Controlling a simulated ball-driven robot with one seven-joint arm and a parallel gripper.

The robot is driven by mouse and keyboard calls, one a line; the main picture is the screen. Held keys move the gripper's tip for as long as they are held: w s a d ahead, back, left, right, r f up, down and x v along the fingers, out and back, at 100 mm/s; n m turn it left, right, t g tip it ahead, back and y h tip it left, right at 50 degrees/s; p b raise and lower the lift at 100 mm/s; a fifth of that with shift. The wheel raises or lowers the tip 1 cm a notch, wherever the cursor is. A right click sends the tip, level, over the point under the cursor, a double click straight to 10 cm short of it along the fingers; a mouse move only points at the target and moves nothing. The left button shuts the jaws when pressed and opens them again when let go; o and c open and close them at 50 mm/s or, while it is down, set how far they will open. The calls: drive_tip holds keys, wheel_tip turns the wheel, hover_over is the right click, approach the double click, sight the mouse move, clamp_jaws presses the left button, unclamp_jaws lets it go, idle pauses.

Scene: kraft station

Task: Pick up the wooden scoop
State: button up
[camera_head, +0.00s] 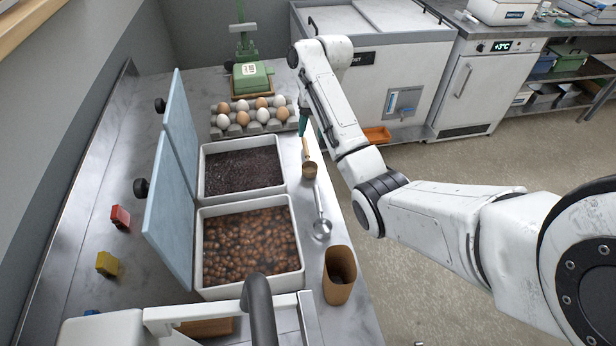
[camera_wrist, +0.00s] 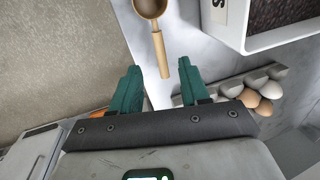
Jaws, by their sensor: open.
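The wooden scoop (camera_head: 310,170) lies on the steel counter along its right edge, with its light handle pointing toward the back. In the wrist view the scoop (camera_wrist: 161,52) shows its bowl at the top edge, and its handle end appears between the fingertips. My gripper (camera_head: 304,126) is open, with teal fingers just behind the handle end. In the wrist view my gripper (camera_wrist: 160,68) holds nothing. I cannot tell how high the fingertips are above the handle.
Left are a white bin of dark grains (camera_head: 285,178) and one of brown nuts (camera_head: 299,262), with raised lids. An egg tray (camera_head: 217,131) sits behind. Floor drops off right.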

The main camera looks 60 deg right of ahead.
sight(307, 148)
wheel_tip(307, 148, down, 2)
drive_tip(key=shift+w+a+f+b, duration=0.1)
drive_tip(key=shift+w+b, duration=0.05)
drive_tip(key=shift+b, duration=0.35)
drive_tip(key=shift+w+a+f+p, duration=0.1)
drive_tip(key=shift+w+f+p, duration=0.05)
drive_tip(key=shift+f, duration=0.6)
drive_tip(key=shift+w+a+f+p, duration=0.1)
drive_tip(key=shift+f, duration=0.7)
drive_tip(key=shift+w+a+f+p, duration=0.1)
drive_tip(key=shift+w+f+p, duration=0.05)
drive_tip(key=shift+f, duration=0.6)
clamp_jaws()
